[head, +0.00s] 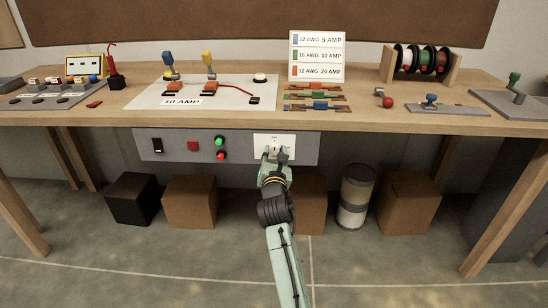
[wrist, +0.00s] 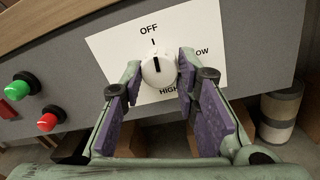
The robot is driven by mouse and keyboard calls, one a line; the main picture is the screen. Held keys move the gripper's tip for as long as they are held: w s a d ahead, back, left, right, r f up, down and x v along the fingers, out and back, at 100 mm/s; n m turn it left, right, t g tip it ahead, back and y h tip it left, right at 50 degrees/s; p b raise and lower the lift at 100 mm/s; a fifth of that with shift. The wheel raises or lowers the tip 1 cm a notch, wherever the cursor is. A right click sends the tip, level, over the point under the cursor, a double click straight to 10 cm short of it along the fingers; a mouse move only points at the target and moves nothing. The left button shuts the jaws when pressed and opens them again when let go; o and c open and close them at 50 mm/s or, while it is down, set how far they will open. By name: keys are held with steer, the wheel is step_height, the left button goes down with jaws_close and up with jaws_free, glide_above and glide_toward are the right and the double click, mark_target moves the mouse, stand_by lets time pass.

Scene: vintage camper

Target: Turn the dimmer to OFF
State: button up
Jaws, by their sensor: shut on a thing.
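The dimmer is a round white knob (wrist: 158,70) on a white plate (wrist: 108,50) marked OFF at the top, LOW at the right and HIGH at the bottom. The knob's black pointer line points up, lined up or nearly so with the tick under OFF. My gripper (wrist: 160,78) is shut on the knob, a purple-padded finger on each side of it. In the head view the white plate (head: 262,142) sits on the grey panel under the bench top, with my gripper (head: 275,156) in front of its lower part, mostly hiding the knob.
Left of the plate, the grey panel (head: 178,133) carries a black switch (head: 157,145), a red square button (head: 193,146), a green button (head: 219,141) and a red button (head: 221,155). The bench top (head: 120,108) overhangs it. Boxes (head: 190,202) and a drum (head: 355,195) stand below.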

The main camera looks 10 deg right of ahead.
steer(key=shift+n, duration=0.6)
steer(key=o, duration=1.2)
steer(key=shift+c, duration=0.2)
steer(key=v, duration=1.2)
